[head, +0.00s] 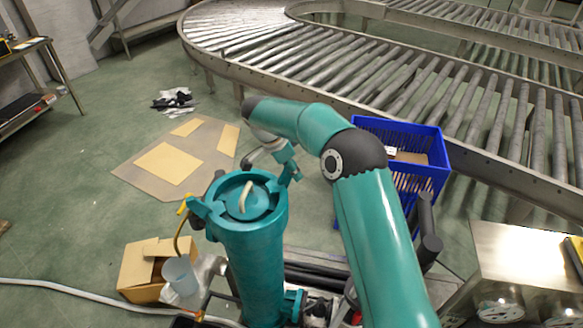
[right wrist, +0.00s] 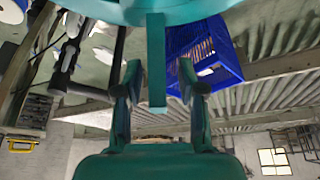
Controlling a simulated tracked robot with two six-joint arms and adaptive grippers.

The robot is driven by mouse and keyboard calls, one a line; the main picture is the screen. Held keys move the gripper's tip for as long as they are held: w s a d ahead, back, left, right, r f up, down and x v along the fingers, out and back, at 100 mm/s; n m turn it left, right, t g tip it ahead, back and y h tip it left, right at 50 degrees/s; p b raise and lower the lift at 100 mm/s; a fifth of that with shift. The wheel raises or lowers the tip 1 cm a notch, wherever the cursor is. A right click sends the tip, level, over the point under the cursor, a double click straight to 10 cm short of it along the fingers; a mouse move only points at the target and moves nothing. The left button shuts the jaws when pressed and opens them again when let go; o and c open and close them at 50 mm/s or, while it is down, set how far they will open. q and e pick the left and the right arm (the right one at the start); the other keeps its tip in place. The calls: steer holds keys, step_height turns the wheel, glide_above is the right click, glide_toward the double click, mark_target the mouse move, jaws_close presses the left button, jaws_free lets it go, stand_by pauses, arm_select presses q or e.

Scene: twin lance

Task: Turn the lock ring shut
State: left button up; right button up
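The teal upright canister (head: 255,265) stands at the lower middle of the head view. Its lock ring (head: 217,216) runs around the top, around a lid with a pale curved handle (head: 246,197). Lugs stick out of the ring at the left and at the right. In the right wrist view, a teal lug (right wrist: 157,65) hangs between the fingers of my right gripper (right wrist: 159,80), with a gap on both sides. The fingers are open. My left gripper is not in view.
A blue crate (head: 432,172) stands right of the canister, beyond my right arm. A roller conveyor (head: 340,62) curves behind. Flat cardboard (head: 205,142) lies on the floor.

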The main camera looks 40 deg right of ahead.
steer(key=shift+f, duration=0.15)
steer(key=shift+c, duration=0.2)
jaws_close()
steer(key=shift+s+d, duration=0.1)
